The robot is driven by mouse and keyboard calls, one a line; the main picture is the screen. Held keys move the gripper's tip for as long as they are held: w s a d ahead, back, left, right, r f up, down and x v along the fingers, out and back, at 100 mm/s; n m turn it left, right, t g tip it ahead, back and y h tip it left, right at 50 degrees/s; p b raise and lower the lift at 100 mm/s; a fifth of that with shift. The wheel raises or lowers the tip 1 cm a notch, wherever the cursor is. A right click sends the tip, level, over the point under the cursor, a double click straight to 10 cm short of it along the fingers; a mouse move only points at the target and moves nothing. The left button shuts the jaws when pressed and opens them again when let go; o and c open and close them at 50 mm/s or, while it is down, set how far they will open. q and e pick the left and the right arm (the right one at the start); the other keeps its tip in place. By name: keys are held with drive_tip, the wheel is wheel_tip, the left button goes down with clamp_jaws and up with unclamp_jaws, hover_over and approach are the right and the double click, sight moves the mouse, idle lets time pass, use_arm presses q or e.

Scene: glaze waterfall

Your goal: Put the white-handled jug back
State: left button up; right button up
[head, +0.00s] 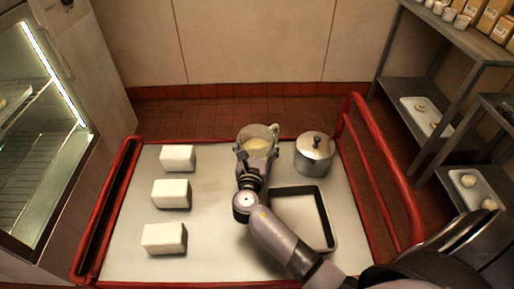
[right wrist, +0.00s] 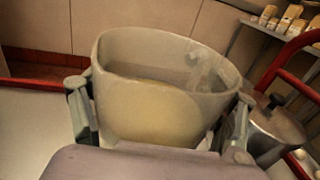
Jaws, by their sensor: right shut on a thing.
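The jug (head: 257,133) is a pale, open-topped vessel with yellowish contents, near the far edge of the cart top in the head view. My right gripper (head: 255,154) is shut on it from the near side. In the right wrist view the jug (right wrist: 165,95) stands upright between the two fingers (right wrist: 160,122), one on each side of its wall. Its handle cannot be made out clearly, and its base is hidden, so I cannot tell whether it touches the cart. My left gripper is not in view.
A lidded metal pot (head: 314,155) stands just right of the jug. A dark-rimmed tray (head: 329,228) lies nearer, partly under my arm. Several white blocks (head: 171,194) line the cart's left. Red rails (head: 384,170) edge the cart (head: 213,215). Shelves (head: 470,45) stand at right.

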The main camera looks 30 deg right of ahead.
drive_tip(key=shift+f, duration=0.85)
drive_tip(key=o, duration=1.9)
drive_tip(key=v, duration=1.2)
drive_tip(key=shift+b, duration=0.45)
